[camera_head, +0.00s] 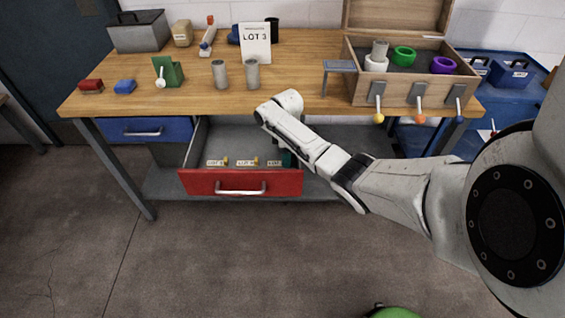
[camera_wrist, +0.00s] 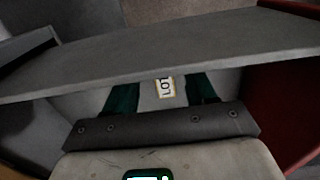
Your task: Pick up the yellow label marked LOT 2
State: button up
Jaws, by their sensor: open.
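Several small pale yellow labels (camera_head: 215,163) marked LOT stand in a row inside the open red-fronted drawer (camera_head: 240,181), with small yellow pieces beside them. Their numbers are too small to read, so I cannot tell which is LOT 2. My gripper (camera_head: 288,158) is down in the drawer at its right end, mostly hidden behind my arm. In the wrist view its two dark green fingers stand apart, with one LOT label (camera_wrist: 165,87) seen between them. That label's number is not readable, and I see no contact with it.
A grey drawer wall or edge (camera_wrist: 160,52) crosses close above the fingers in the wrist view. The workbench top (camera_head: 310,75) is above the drawer. A white LOT 3 card (camera_head: 255,43) stands on it. A wooden box (camera_head: 394,90) with levers is at right.

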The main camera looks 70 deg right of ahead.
jog(key=shift+f, duration=0.95)
grip_shut()
